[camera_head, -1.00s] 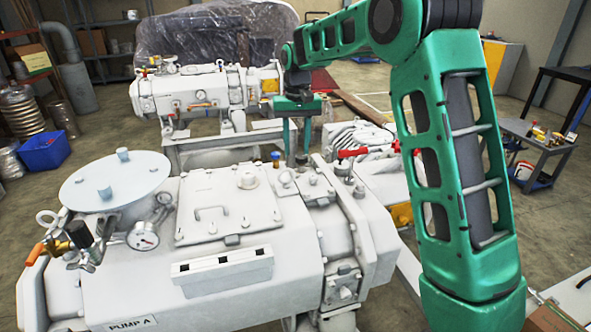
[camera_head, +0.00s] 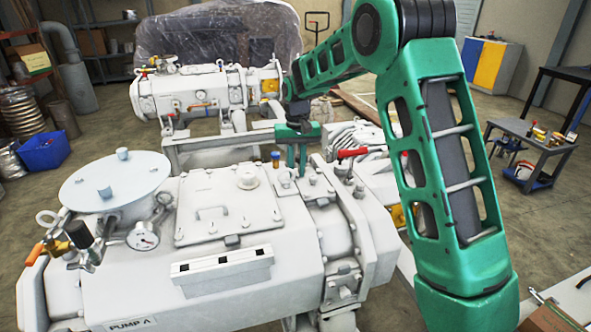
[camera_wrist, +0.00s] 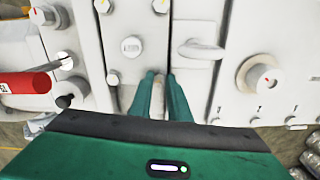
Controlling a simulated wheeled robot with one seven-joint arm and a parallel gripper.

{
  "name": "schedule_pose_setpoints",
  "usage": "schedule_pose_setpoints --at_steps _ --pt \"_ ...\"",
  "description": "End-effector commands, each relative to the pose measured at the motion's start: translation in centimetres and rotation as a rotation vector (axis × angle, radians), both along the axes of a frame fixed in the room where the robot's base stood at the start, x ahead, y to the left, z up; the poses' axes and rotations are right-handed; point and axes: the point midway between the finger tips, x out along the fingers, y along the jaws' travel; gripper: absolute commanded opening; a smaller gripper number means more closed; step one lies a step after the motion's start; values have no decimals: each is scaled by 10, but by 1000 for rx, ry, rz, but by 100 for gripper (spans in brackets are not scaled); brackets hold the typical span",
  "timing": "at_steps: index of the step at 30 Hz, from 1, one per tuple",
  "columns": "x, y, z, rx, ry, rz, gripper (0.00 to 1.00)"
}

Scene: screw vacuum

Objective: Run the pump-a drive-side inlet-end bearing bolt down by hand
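Pump A (camera_head: 215,268) is the large white machine in front, with its name plate at the lower left. My gripper (camera_head: 296,170) points down at the top of its right-hand end, beside the bolted bearing housing (camera_head: 335,235). In the wrist view the two green fingers (camera_wrist: 160,95) stand close together, with a narrow pale strip between them. I cannot tell whether that strip is a bolt or the housing behind. A round bolt head (camera_wrist: 131,46) sits just beyond the fingers, on the white housing. Which bolt is the drive-side inlet-end one is not clear.
A red-handled lever (camera_head: 352,153) sticks out beside the gripper; it also shows in the wrist view (camera_wrist: 25,83). A second white pump (camera_head: 200,92) stands behind. A grey tool table (camera_head: 535,140) is at right.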

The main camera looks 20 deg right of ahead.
Motion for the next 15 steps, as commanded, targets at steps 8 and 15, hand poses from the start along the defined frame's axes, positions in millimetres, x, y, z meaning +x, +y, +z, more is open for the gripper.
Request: schedule_pose_setpoints --at_steps 8,15 --pt "0 0 0 0 -1 -5 0" --pt "0 1 1 2 -1 -80 0"
